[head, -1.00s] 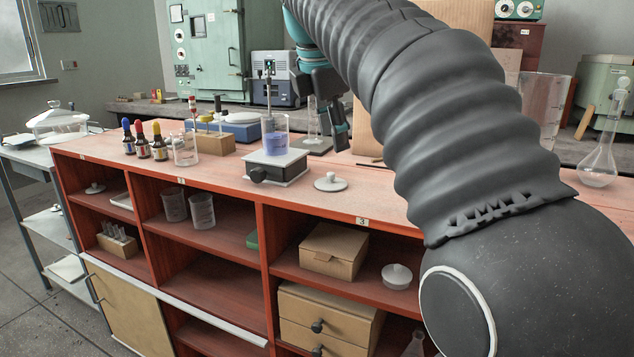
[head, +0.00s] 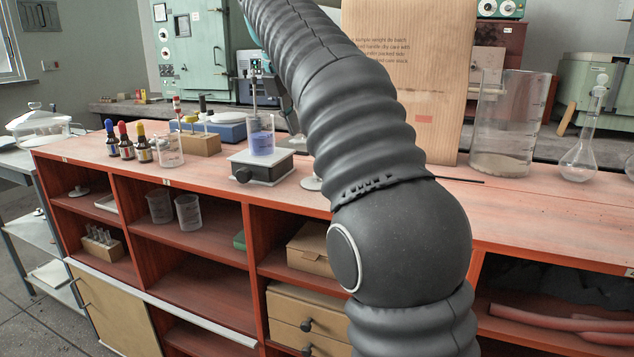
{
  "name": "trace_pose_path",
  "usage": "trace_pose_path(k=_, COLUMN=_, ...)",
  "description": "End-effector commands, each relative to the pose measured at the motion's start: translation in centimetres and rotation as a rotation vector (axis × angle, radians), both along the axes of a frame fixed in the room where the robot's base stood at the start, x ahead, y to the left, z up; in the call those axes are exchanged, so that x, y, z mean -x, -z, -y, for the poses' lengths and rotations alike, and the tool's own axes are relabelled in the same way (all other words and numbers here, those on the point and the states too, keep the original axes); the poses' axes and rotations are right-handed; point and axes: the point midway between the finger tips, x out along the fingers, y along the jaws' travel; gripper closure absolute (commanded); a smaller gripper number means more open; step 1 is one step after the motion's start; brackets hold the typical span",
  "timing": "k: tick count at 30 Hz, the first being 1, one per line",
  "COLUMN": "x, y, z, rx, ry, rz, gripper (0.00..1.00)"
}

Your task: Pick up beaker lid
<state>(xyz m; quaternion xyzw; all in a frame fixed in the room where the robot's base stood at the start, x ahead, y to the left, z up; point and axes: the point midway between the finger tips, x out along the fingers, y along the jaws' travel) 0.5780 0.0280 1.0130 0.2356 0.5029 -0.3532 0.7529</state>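A white round lid (head: 311,183) lies on the red bench top, just right of the stirrer. My arm covers most of it, so only its left edge shows. I cannot tell from the pictures which one is the beaker lid. A beaker of blue liquid (head: 261,139) stands on the stirrer (head: 262,166). My gripper (head: 290,118) is mostly hidden behind my arm, above the bench near the stirrer; its fingertips are not clear and nothing is seen in it.
Dropper bottles (head: 126,143), an empty beaker (head: 169,151) and a wooden rack (head: 198,141) stand left. The bench front at right is clear.

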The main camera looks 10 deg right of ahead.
Motion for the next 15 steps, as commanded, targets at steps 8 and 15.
trace_pose_path(k=8, x=-0.8, y=3.3, z=1.1, rx=0.001, ry=0.002, rz=-0.002, gripper=0.54)
trace_pose_path(k=15, x=-1.1, y=4.5, z=1.4, rx=0.0, ry=0.001, rz=-0.001, gripper=0.54)
